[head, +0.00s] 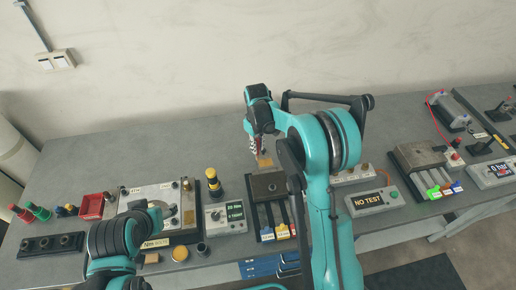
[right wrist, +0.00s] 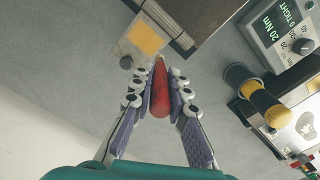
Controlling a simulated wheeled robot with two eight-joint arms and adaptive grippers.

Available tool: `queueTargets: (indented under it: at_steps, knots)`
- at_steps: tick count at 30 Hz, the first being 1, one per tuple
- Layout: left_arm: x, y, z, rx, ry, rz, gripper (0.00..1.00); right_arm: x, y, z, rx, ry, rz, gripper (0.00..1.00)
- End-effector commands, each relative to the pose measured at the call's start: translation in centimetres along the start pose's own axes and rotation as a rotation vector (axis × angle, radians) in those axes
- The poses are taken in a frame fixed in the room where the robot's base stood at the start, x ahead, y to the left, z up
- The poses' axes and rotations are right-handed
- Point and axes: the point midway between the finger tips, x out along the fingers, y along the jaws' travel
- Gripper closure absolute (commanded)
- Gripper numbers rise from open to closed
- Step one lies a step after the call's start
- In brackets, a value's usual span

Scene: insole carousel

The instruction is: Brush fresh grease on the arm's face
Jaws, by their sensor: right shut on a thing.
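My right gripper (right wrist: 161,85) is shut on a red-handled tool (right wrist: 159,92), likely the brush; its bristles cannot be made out. In the head view the right gripper (head: 256,143) points down at the back of the bench, beside a small plate with a yellow-orange patch (head: 264,161). That patch (right wrist: 146,39) lies just beyond the tool's tip in the right wrist view; whether they touch is unclear. My left arm is at the lower left, over the grey torque fixture (head: 158,193); its fingers cannot be made out. I cannot identify the arm's face or any grease for certain.
A dark block fixture (head: 268,186) with slots stands in front of the patch. Left of it are a 20 Nm display box (head: 226,217) and a black-and-yellow knobbed post (head: 213,181). A red bin (head: 92,206) stands further left. The back left of the bench is clear.

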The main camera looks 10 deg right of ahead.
Motion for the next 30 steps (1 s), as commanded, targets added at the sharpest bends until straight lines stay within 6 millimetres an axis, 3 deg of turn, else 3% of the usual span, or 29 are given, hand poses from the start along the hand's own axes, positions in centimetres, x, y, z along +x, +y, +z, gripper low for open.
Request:
queueTargets:
  at_steps: [16,30]
  knots:
    - [-2.3,0.0,-1.6,0.000,0.000,0.000,0.42,-5.1,-0.5,0.0,0.002,0.000,0.000,1.00]
    - [-2.4,0.0,-1.7,0.000,0.000,0.000,0.42,-5.4,-0.6,0.0,0.003,0.000,0.000,1.00]
